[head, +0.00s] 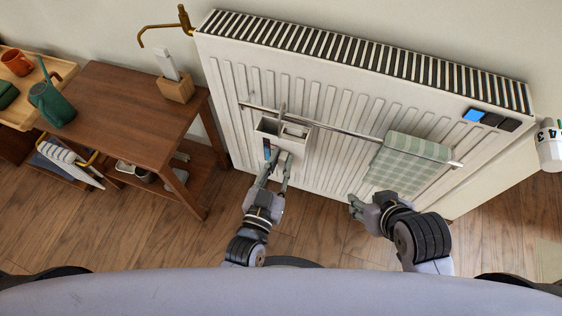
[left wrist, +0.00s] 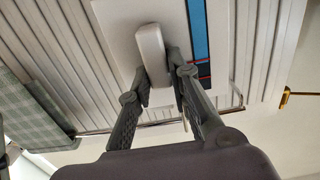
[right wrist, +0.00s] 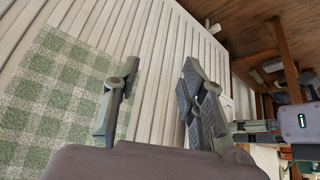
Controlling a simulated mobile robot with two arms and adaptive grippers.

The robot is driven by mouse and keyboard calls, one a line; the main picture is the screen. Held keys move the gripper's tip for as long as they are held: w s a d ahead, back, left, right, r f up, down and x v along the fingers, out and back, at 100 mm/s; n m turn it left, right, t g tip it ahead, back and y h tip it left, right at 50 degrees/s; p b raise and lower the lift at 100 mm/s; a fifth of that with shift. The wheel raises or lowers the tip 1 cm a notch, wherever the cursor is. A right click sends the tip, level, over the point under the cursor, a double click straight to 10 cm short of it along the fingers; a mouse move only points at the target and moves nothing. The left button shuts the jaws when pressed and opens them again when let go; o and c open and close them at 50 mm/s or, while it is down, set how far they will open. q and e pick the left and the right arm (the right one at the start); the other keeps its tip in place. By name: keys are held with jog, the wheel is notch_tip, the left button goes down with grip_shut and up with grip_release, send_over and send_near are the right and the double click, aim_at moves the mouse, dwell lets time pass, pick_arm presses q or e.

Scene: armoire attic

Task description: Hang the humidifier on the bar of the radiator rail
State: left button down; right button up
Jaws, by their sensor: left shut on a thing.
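The humidifier (head: 298,143) is a white open-topped box with a blue strip on its front, held up against the radiator. Its upper edge is at the bar (head: 345,131), and a hook-like piece stands up there; I cannot tell whether it is over the bar. My left gripper (head: 277,162) is shut on the humidifier's front grip; the left wrist view shows the fingers on either side of this pale rounded grip (left wrist: 152,48). My right gripper (head: 357,203) is empty, below the towel; its fingers stand apart in the right wrist view (right wrist: 158,85).
A green checked towel (head: 412,150) hangs on the bar's right part. The white radiator (head: 330,104) fills the wall, with a brass valve pipe (head: 184,20) at its upper left. A wooden table (head: 125,112) with a phone in a wooden holder (head: 175,88) stands left.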

pick_arm(q)
jog(key=shift+f+b, duration=0.4)
jog(key=shift+f, duration=0.1)
pick_arm(e)
jog(key=shift+w+a+r+t+y, duration=0.15)
jog(key=shift+w+a+r+t, duration=0.1)
jog(key=shift+w+r+t, duration=0.45)
jog(key=shift+w+a+r+t+y, duration=0.2)
jog(key=shift+w+r+t, duration=0.15)
jog(key=shift+w, duration=0.65)
pick_arm(q)
jog(key=c, duration=1.4)
grip_release()
jog(key=shift+f, duration=0.1)
jog(key=shift+s+f, duration=0.1)
jog(key=shift+f, duration=0.05)
jog(key=v, duration=1.2)
pick_arm(e)
jog(key=shift+s, duration=0.1)
